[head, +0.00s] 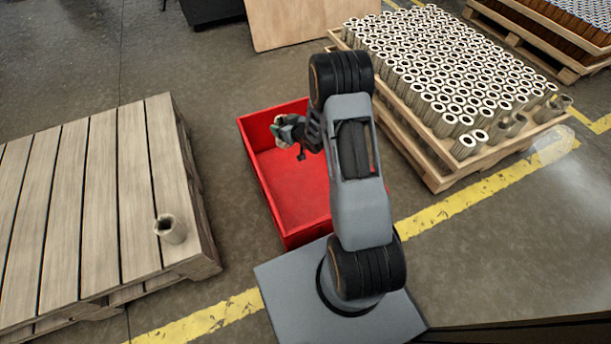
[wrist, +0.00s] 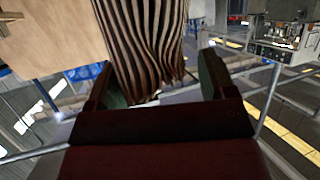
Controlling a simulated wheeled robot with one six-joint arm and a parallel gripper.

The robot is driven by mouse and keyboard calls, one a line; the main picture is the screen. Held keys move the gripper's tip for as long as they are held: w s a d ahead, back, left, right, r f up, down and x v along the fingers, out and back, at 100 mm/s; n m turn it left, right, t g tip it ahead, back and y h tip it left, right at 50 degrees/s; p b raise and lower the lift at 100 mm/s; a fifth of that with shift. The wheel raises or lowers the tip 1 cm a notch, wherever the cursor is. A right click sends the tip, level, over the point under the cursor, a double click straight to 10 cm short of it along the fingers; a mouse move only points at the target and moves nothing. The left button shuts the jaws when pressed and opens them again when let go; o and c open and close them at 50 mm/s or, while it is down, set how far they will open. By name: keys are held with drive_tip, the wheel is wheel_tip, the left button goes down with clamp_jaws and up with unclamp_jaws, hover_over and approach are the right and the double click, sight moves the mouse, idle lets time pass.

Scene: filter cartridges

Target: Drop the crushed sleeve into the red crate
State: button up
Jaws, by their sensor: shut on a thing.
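My gripper (head: 287,128) is over the far left part of the red crate (head: 262,190), seen in the head view. It is shut on the crushed sleeve, a brown tube with wavy, bent pleats. The sleeve (wrist: 145,45) shows between the two fingers in the wrist view; in the head view it is mostly hidden by the gripper. The visible part of the crate floor is bare; my arm covers its right side.
A single sleeve (head: 171,230) with an uneven dark opening stands on the left wooden pallet (head: 85,200). Another pallet (head: 437,178) full of upright sleeves (head: 430,70) is right of the crate. A wooden board (head: 300,22) is behind the crate.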

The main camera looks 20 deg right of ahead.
drive_tip(key=w+d+f+n+y+b, duration=0.1)
drive_tip(key=d+f+y+b, duration=0.1)
drive_tip(key=d, duration=0.6)
wheel_tip(320, 180, down, 6)
drive_tip(key=b, duration=0.4)
drive_tip(key=shift+a, duration=0.1)
drive_tip(key=o, duration=0.9)
drive_tip(key=shift+c, duration=0.2)
drive_tip(key=p+v, duration=0.4)
drive_tip(key=v, duration=0.9)
drive_tip(key=shift+s+r+p, duration=0.2)
drive_tip(key=shift+r+p, duration=0.15)
drive_tip(key=shift+r, duration=0.05)
